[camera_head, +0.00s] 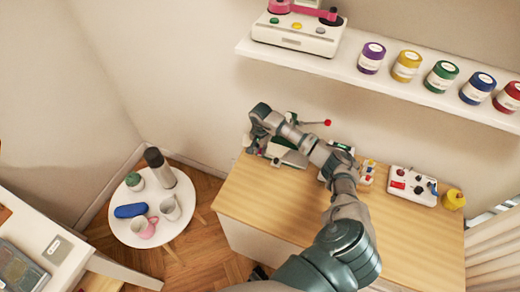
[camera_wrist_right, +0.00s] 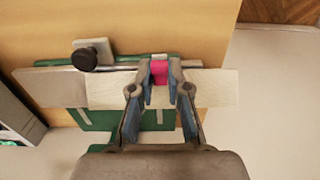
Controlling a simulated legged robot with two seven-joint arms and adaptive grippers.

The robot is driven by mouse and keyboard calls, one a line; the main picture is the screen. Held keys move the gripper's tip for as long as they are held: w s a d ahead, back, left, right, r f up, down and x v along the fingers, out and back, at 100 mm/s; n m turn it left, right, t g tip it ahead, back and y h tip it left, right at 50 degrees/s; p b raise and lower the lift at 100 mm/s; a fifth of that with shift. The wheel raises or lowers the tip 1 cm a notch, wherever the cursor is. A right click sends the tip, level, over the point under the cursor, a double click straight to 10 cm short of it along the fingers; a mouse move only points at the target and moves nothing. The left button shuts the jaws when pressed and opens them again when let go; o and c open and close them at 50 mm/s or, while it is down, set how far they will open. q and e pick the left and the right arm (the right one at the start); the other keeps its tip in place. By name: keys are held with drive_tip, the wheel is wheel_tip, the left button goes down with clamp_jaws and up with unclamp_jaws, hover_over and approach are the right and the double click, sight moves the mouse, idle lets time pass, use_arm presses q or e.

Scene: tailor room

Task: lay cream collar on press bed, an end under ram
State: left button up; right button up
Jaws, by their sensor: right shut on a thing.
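The cream collar (camera_wrist_right: 215,90) is a pale flat strip running left to right under my right gripper in the right wrist view. Its left part lies over the green press (camera_wrist_right: 95,120) and its grey bed (camera_wrist_right: 50,88); its right end sticks out past the press. My right gripper (camera_wrist_right: 160,74) is shut on a pink piece (camera_wrist_right: 159,68) at the collar's middle. In the head view my right gripper (camera_head: 256,147) is at the press (camera_head: 290,157), partly hidden by my arm. I cannot tell whether the collar's left end is under the ram. My left gripper is not in view.
A black knob (camera_wrist_right: 85,59) stands close by the collar's left part. A red-tipped lever (camera_head: 327,122) is behind the press. A white control box (camera_head: 412,186) and a yellow item (camera_head: 453,199) sit further right on the wooden table (camera_head: 270,205). The table's front is clear.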

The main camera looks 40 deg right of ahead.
drive_tip(key=shift+f, duration=0.2)
drive_tip(key=shift+d+f, duration=0.1)
drive_tip(key=shift+d, duration=0.05)
drive_tip(key=o, duration=0.8)
drive_tip(key=shift+o, duration=0.2)
drive_tip(key=shift+r, duration=0.4)
wheel_tip(320, 180, up, 11)
